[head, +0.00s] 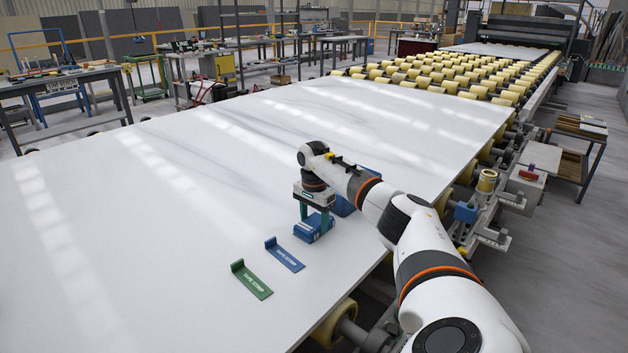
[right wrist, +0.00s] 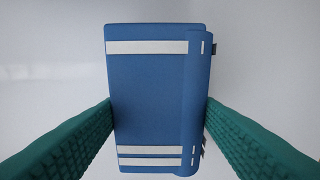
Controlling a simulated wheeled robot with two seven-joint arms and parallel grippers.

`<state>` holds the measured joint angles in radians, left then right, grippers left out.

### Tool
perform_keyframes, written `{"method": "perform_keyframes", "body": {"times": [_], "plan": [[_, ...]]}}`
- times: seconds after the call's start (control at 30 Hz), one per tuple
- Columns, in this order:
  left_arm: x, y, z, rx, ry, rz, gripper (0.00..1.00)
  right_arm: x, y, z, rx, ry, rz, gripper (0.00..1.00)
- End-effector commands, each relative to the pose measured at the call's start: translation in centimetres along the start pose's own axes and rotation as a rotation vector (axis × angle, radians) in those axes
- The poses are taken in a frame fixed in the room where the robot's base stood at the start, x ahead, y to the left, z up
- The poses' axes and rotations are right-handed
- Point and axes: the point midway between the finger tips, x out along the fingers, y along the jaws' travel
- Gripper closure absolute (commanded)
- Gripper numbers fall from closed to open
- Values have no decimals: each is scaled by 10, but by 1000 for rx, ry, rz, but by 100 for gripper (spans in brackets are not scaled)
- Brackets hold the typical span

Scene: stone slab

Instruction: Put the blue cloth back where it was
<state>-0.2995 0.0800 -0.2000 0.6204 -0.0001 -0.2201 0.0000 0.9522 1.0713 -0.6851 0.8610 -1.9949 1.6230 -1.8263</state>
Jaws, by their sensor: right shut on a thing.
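The blue cloth (right wrist: 150,78), folded with white stripes and a rolled right edge, fills the middle of the right wrist view. My right gripper (right wrist: 159,106) has its green fingers pressed against both sides of it. In the head view the gripper (head: 314,218) points down over the white slab, with the cloth (head: 311,235) between its fingertips. I cannot tell whether the cloth touches the slab. Another blue thing (head: 344,206) shows behind my right arm, partly hidden. My left gripper is not in view.
The slab is clear to the left and far side. Yellow rollers (head: 450,75) lie beyond its far end.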

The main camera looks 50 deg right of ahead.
Motion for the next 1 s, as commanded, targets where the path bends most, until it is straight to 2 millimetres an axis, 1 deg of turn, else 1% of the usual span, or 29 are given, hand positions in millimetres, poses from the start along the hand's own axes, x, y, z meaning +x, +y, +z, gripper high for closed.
{"method": "perform_keyframes", "body": {"times": [0.2,0.23,0.33,0.6,0.73,0.87,1.0], "plan": [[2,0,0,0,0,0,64,4,0,0,0,0,-1,63],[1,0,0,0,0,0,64,3,0,0,0,0,0,37],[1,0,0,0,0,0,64,3,0,0,0,0,0,20],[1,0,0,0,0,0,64,2,0,0,0,0,0,20],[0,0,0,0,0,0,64,-6,1,0,0,-1,2,20],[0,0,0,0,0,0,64,-28,1,0,0,-1,4,20],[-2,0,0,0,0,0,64,-60,1,0,0,-1,6,20]]}}
